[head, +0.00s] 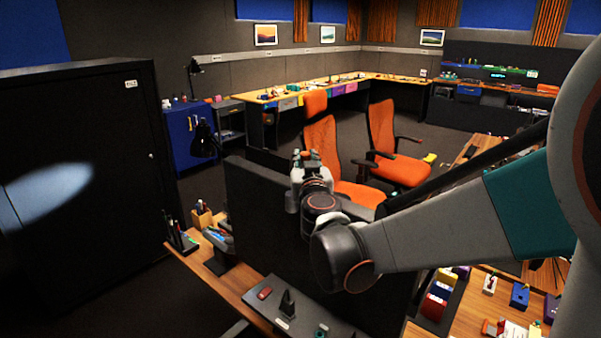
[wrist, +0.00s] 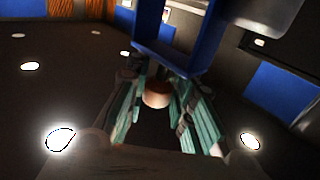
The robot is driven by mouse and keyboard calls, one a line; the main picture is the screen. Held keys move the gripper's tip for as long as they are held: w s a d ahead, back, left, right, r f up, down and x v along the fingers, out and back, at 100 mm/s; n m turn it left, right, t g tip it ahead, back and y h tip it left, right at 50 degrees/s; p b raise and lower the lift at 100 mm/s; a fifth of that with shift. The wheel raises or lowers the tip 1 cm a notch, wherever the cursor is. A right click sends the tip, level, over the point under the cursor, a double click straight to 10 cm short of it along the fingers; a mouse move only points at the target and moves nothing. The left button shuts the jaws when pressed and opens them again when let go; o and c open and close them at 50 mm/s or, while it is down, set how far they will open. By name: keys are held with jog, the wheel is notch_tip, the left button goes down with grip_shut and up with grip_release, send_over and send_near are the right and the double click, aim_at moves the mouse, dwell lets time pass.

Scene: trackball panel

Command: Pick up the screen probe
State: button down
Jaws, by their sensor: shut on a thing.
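My gripper (head: 312,157) is raised above the dark monitor-like panel in the head view, its fingers pointing up and away. In the wrist view its teal fingers (wrist: 160,82) are closed around a small tan, rounded piece (wrist: 157,97). I take this piece to be the screen probe's end. The rest of it is hidden or too dark to make out. In the head view the held piece is too small to tell from the fingers.
A large dark panel (head: 255,215) stands on the wooden desk just below my gripper. A pen holder (head: 180,240) and a dark tray (head: 262,312) with small items are on the desk. Orange chairs (head: 398,170) stand behind. A black cabinet (head: 85,140) is at the left.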

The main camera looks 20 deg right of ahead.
notch_tip(320, 180, up, 16)
jog(key=p, duration=0.3)
jog(key=shift+f, duration=0.15)
jog(key=shift+s+f, duration=0.1)
jog(key=shift+s, duration=0.05)
